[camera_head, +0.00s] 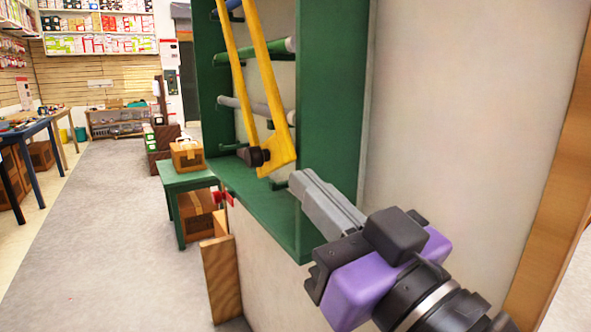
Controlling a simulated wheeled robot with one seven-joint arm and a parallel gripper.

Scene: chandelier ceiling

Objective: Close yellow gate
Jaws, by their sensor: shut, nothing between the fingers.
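The yellow gate (266,75) is a narrow frame of two long yellow bars with a wide lower end. It slants across the front of a green rack (330,110), and a dark round knob sits at its lower left. Its top runs out of the picture. My gripper (298,182) is shut and empty. Its grey fingers point up and left, with the tips close to the gate's lower right end, inside the rack's opening. I cannot tell whether the tips touch the gate.
Grey and green rolls (258,106) lie across the rack behind the gate. The rack's right side panel stands beside my gripper. A green table (182,180) with a cardboard box (187,156) stands left of the rack. The grey floor (110,240) at left is clear.

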